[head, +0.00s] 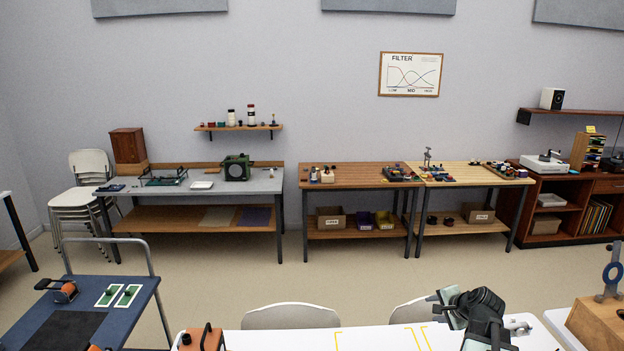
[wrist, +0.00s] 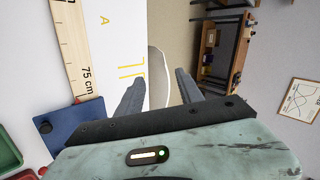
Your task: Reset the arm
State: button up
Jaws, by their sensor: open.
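My gripper (wrist: 159,75) is open and empty in the wrist view. Its two dark grey fingers stand apart, with the edge of the white table and the back of a pale chair (wrist: 158,77) beyond the gap. In the head view my black arm and pale green gripper body show at the lower right, above the white table (head: 300,343). The fingers cannot be made out clearly there.
A blue-topped cart (head: 130,290) stands at left in the head view. Workbenches (head: 360,175) line the far wall, with open floor before them.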

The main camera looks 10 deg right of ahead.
jog(key=w+a+f+n+g+y, duration=0.15)
jog(key=a+n, duration=0.25)
jog(key=a, duration=1)
jog(key=a+f+n+g+y, duration=0.15)
jog(key=a+n, duration=0.25)
jog(key=a, duration=1)
jog(key=s+a+f+n+g+h, duration=0.1)
jog(key=s+a+f+n+g, duration=0.25)
jog(key=a, duration=0.35)
jog(key=s+d+n+g+h, duration=0.2)
jog(key=s+d+n, duration=0.1)
jog(key=s, duration=0.4)
jog(key=shift+f+n, duration=0.25)
jog(key=shift+n, duration=0.5)
jog(key=shift+d+g, duration=0.1)
jog(key=shift+g, duration=0.15)
